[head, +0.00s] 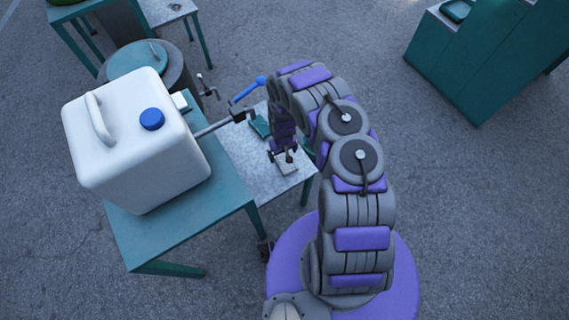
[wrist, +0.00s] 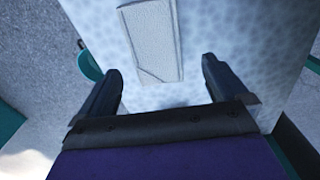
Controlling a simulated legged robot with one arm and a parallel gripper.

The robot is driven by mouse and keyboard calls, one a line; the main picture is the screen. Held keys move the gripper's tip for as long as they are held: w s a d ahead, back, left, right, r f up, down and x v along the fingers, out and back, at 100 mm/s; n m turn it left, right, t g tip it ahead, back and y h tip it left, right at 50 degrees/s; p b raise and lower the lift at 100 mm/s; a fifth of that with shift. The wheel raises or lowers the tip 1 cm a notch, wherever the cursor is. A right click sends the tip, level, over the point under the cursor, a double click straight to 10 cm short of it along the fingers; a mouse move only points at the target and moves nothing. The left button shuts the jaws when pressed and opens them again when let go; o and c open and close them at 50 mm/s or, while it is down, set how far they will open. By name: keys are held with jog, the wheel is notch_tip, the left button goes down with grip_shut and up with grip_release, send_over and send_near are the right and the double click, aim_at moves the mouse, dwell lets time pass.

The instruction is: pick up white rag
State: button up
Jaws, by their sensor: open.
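The white rag (wrist: 152,42) lies flat and folded on a light speckled tabletop, seen at the top middle of the wrist view. In the head view the rag (head: 287,168) is a small pale patch on the table, just below my gripper. My gripper (head: 283,156) points down over the table. In the wrist view its two fingers (wrist: 160,85) are apart with nothing between them. The rag is ahead of the fingertips, in line with the gap. The height of the fingers above the table is hard to tell.
The speckled table (head: 247,160) also holds a teal item (head: 260,126). To the left, a white canister with a blue cap (head: 135,145) stands on a teal table (head: 170,235). A rod with a blue-knobbed crank (head: 245,90) is close to my arm. A teal cabinet (head: 480,60) stands far right.

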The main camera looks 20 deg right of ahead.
jog(key=shift+s+d+f+b, duration=0.2)
jog(key=shift+f+b, duration=0.65)
jog(key=shift+f, duration=0.5)
jog(key=shift+s+d+f+b, duration=0.1)
jog(key=shift+d+f+b, duration=0.1)
jog(key=shift+f+b, duration=0.9)
jog(key=shift+f+p, duration=0.15)
jog(key=shift+p, duration=0.2)
jog(key=shift+c, duration=0.5)
jog(key=c, duration=1)
notch_tip(320, 180, up, 10)
jog(key=p, duration=0.6)
